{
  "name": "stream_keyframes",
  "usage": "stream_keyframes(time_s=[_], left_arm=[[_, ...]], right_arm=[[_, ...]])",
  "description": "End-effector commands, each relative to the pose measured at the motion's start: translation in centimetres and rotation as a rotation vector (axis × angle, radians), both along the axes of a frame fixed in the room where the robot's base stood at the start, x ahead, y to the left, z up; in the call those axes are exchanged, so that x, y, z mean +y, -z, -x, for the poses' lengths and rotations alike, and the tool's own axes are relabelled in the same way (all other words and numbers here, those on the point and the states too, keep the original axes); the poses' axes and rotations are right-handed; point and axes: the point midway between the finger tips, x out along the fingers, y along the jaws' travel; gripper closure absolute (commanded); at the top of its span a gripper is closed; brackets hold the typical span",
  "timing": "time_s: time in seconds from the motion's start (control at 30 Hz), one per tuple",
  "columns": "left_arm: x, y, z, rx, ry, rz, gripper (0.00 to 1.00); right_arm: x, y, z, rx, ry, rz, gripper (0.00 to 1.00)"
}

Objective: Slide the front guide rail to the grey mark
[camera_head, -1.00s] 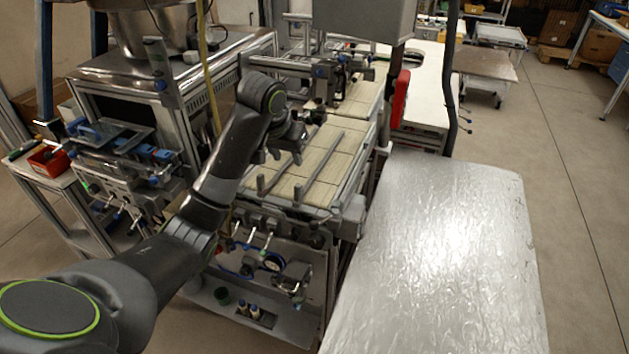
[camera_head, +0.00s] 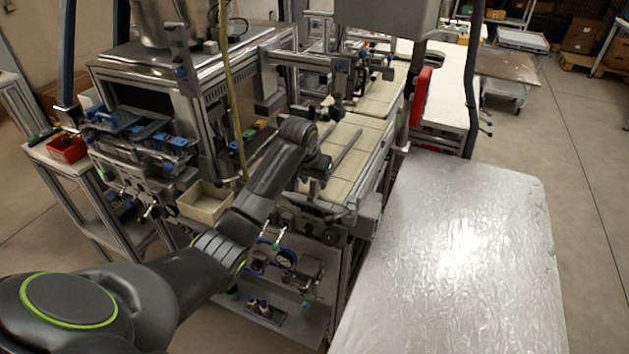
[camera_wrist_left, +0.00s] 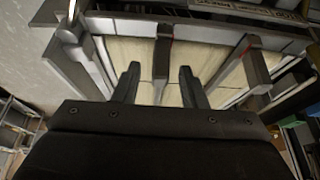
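Two dark grey guide rails run along the pale slatted conveyor (camera_head: 365,122). In the head view one rail (camera_head: 346,148) shows to the right of my left gripper; the other is mostly hidden by the gripper and wrist. My left gripper (camera_head: 318,172) is low over the near end of the conveyor. In the left wrist view the gripper's fingers (camera_wrist_left: 159,84) are apart, with one rail (camera_wrist_left: 162,58) between them in the picture; I cannot tell whether they touch it. The other rail (camera_wrist_left: 255,66) is to the right. I cannot make out a grey mark. My right gripper is out of view.
A foil-covered table (camera_head: 450,260) stands right of the conveyor. A metal machine (camera_head: 190,75) stands to the left, with a beige bin (camera_head: 205,203) near it. A frame with fittings (camera_head: 350,70) spans the far part of the conveyor. A red part (camera_head: 421,95) stands beyond.

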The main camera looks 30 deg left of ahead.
Motion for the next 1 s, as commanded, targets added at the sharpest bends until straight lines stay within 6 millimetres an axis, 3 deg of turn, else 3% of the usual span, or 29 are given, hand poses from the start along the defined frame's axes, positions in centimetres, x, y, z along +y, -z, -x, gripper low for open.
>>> stream_keyframes(time_s=[0.23,0.57,0.83,1.0], left_arm=[[0.1,1.9,-0.8,0.001,0.0,0.0,0.62],[0.1,2.2,-0.9,-0.001,0.0,0.0,0.62],[0.1,2.1,-0.9,-0.001,0.0,0.0,0.97],[0.1,2.1,-0.9,-0.001,0.0,0.0,1.0]], right_arm=[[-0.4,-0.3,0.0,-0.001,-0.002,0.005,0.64],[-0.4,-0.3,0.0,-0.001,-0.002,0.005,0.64],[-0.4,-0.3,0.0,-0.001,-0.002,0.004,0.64],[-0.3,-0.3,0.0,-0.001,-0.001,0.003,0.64]])
